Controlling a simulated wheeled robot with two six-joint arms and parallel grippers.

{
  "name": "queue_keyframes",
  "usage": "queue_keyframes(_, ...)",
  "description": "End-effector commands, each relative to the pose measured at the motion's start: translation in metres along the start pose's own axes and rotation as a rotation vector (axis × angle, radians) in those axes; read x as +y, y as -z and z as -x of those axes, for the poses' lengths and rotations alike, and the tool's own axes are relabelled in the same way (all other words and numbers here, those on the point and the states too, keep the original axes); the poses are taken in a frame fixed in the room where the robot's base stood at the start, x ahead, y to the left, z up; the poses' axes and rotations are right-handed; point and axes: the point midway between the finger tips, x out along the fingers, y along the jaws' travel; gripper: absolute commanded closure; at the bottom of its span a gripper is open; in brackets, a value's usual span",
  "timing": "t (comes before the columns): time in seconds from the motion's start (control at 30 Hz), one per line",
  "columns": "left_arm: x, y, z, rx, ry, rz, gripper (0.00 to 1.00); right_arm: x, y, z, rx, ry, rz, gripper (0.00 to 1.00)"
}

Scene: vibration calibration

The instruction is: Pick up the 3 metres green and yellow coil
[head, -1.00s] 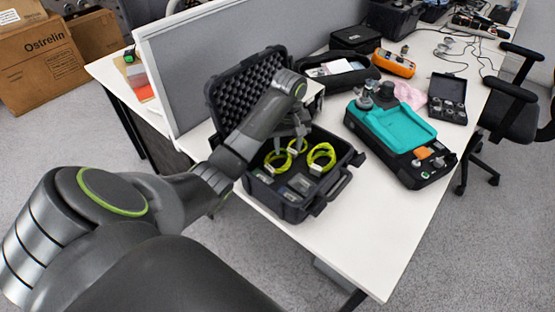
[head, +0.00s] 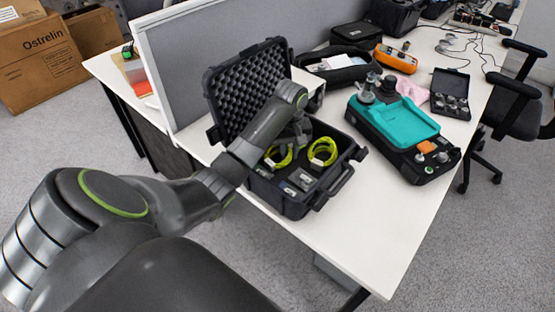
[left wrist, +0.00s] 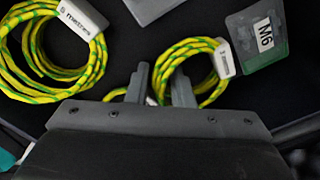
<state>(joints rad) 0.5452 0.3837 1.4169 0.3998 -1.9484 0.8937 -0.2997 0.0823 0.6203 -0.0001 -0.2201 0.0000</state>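The left wrist view shows a green and yellow coil (left wrist: 203,52) with a white tag whose text is too small to read. My left gripper (left wrist: 160,88) is open over its near-left side, one finger left of the strands and the other inside the loop. A larger coil (left wrist: 92,48) lies to the left, tagged "metres", its digit unclear. In the head view, my left gripper (head: 296,138) is down in the black case, partly hidden by its arm. Two coils (head: 322,152) (head: 278,158) show beside it. My right gripper is not in view.
The open black case (head: 318,203) stands on the white table (head: 365,245), lid raised behind. An M6-labelled box (left wrist: 258,36) lies beside the coil. A teal-topped device (head: 400,122) stands to the right. The table's front is clear.

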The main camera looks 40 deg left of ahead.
Motion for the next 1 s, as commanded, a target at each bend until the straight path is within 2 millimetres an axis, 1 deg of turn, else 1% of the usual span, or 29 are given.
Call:
queue_keyframes(0.03, 0.0, 0.0, 0.0, 0.0, 0.0, 0.0, 0.9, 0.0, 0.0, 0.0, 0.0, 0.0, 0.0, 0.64)
queue_keyframes(0.1, 0.0, 0.0, 0.0, 0.0, 0.0, 0.0, 1.0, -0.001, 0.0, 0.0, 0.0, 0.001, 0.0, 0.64)
queue_keyframes(0.37, 0.0, 0.0, 0.001, 0.001, 0.0, 0.0, 1.0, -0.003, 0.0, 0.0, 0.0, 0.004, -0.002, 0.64)
queue_keyframes(0.53, 0.0, 0.001, 0.008, 0.003, -0.002, 0.0, 1.0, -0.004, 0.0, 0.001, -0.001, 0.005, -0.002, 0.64)
queue_keyframes(0.63, 0.001, 0.001, 0.019, 0.003, -0.002, -0.001, 1.0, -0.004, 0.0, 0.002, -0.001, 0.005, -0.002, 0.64)
queue_keyframes(0.7, 0.001, 0.001, 0.031, 0.003, -0.002, 0.0, 1.0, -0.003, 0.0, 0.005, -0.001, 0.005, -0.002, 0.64)
queue_keyframes(1.0, 0.001, 0.0, 0.072, 0.0, -0.001, 0.0, 1.0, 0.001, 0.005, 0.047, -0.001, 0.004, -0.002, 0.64)
